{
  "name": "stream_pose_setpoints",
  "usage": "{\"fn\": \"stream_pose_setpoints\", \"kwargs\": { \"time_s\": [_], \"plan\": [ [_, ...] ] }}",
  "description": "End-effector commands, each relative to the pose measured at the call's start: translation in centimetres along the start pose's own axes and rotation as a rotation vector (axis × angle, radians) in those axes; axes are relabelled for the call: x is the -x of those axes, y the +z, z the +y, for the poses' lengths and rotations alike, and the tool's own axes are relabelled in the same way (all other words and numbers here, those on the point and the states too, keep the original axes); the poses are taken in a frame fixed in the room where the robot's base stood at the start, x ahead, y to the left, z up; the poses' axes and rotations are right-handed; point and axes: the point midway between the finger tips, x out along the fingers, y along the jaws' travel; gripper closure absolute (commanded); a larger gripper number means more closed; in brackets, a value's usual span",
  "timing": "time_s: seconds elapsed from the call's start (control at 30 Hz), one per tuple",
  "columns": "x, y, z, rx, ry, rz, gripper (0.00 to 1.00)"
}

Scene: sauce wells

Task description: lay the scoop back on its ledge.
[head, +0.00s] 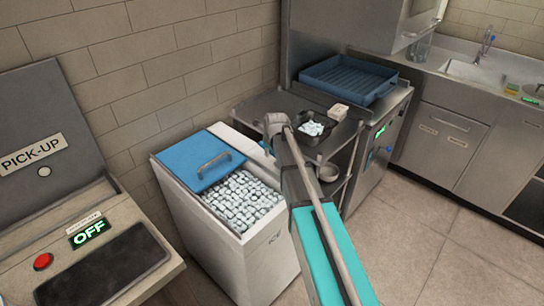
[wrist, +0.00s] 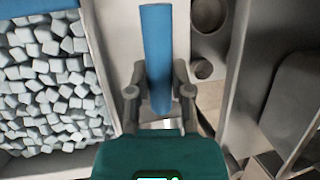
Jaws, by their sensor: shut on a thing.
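My gripper (wrist: 159,94) is shut on the blue handle of the scoop (wrist: 156,45), with one finger on each side of it. The handle lies lengthwise in the wrist view; the scoop's bowl cannot be made out. The scoop is just right of the ice, over or beside the pale rim (wrist: 110,25) of the ice bin.
The bin's blue lid (head: 198,160) is slid back, leaving ice cubes (head: 240,200) open. A blue rack (head: 348,80) and the pick-up station (head: 50,215) flank the bin.

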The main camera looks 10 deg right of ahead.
Motion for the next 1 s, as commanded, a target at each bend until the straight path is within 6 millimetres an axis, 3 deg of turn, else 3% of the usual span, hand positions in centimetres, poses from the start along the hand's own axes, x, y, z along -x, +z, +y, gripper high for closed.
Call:
{"fn": "stream_pose_setpoints", "kwargs": {
  "time_s": [0.5, 0.53, 0.7, 1.0],
  "plan": [
    [-0.67, -0.24, 0.17, 0.000, 0.000, 0.000, 1.00],
    [-0.63, -0.22, 0.17, 0.000, 0.000, 0.000, 0.67],
    [-0.63, -0.20, 0.17, 0.000, 0.000, 0.000, 0.38],
    [-0.63, -0.19, 0.18, 0.001, 0.000, 0.000, 0.38]
  ]
}}
